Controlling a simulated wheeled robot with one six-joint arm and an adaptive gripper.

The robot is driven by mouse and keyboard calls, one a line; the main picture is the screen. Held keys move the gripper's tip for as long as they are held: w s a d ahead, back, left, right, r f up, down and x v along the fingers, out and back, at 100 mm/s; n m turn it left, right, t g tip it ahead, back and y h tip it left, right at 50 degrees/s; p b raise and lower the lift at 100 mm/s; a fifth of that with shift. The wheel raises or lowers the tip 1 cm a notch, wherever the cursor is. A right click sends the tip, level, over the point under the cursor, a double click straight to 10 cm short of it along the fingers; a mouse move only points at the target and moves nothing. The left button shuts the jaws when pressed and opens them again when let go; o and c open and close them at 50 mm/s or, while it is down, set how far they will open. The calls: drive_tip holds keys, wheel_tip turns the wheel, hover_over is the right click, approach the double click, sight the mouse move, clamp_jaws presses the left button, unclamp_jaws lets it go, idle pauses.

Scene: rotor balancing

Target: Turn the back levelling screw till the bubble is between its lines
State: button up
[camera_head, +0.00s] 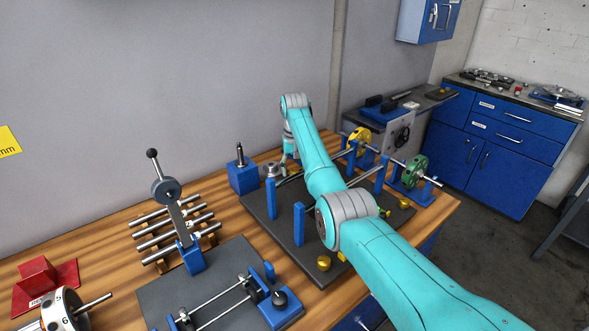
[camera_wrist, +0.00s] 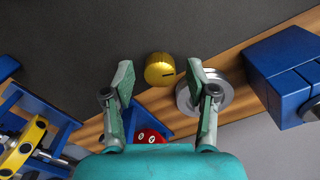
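In the wrist view a round yellow knob (camera_wrist: 160,69) with a dark slot mark, which looks like the back levelling screw, stands at the edge of the dark plate (camera_wrist: 80,40). My gripper (camera_wrist: 160,74) is open, with its fingers on either side of the knob and visible gaps to it. In the head view the dark plate (camera_head: 262,222) carries blue posts, and my gripper (camera_head: 290,160) is at its back edge, small and partly hidden by my arm. A yellow front screw (camera_head: 324,262) and a right one (camera_head: 404,204) show. I cannot make out the bubble or its lines.
A silver disc (camera_wrist: 206,92) is close beside the right finger, with a blue block (camera_wrist: 287,75) further right. A red part (camera_wrist: 150,135) lies below, between the fingers. Blue posts (camera_head: 299,224) and a yellow wheel (camera_head: 360,140) stand near my arm.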

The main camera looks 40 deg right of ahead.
sight(295, 170)
drive_tip(key=shift+r, duration=0.1)
wheel_tip(295, 170, up, 12)
idle(0.6)
idle(0.4)
